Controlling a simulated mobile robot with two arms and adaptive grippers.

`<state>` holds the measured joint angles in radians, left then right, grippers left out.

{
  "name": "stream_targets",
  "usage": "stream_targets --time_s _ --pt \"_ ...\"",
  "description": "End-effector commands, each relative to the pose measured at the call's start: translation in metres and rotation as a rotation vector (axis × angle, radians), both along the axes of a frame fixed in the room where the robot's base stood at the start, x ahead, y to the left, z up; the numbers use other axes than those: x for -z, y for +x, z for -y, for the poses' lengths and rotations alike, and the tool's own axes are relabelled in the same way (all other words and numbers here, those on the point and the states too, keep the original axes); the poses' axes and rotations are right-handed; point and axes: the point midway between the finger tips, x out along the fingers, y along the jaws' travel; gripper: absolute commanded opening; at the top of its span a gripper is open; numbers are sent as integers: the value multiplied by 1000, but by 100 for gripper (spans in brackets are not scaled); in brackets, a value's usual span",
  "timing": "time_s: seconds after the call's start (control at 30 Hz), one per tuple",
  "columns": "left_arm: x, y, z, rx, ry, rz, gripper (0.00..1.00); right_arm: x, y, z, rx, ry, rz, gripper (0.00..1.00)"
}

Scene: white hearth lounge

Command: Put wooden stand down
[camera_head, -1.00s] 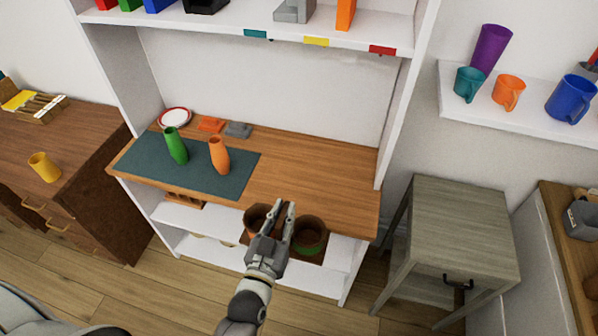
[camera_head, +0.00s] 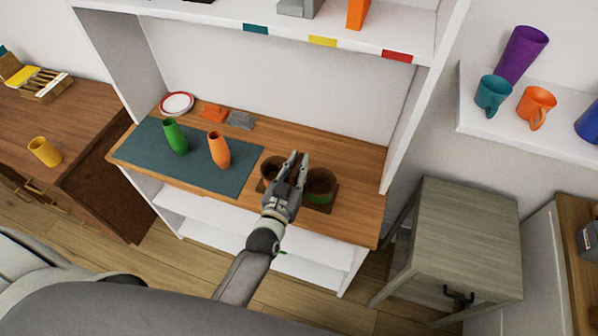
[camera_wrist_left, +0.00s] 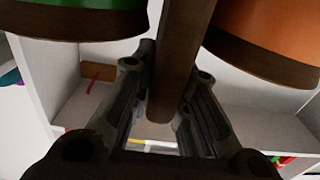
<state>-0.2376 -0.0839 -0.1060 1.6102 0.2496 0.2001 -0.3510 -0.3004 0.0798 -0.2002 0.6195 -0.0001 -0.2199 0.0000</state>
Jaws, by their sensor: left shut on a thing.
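The wooden stand (camera_head: 326,208) is dark brown and carries two round brown holders, one on each side of my left gripper (camera_head: 296,168). Green shows inside the right holder. In the head view the stand appears over the right part of the wooden counter (camera_head: 352,213); I cannot tell whether it touches the counter. In the left wrist view the fingers are closed around the stand's brown bar (camera_wrist_left: 180,65). A green piece (camera_wrist_left: 75,12) and an orange piece (camera_wrist_left: 275,35), both with brown rims, flank the bar. My right gripper is not in view.
A green vase (camera_head: 175,137) and an orange vase (camera_head: 219,150) stand on a dark teal mat (camera_head: 150,160) on the counter's left. A plate (camera_head: 177,103) lies behind. The upper shelf (camera_head: 370,45) overhangs. The counter's right end is clear.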

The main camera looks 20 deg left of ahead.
Motion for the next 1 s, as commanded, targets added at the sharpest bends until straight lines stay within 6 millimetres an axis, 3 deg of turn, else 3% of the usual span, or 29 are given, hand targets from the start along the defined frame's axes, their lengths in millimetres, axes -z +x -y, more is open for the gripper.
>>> stream_targets --time_s 0.03,0.4,0.83,1.0 --pt "9 10 -3 -1 1 7 0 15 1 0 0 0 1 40" --pt "47 45 -12 0 0 5 0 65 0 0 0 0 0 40" --pt "61 59 -16 -1 0 4 0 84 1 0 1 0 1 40" --pt "79 64 -18 -1 1 2 0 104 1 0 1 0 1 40"
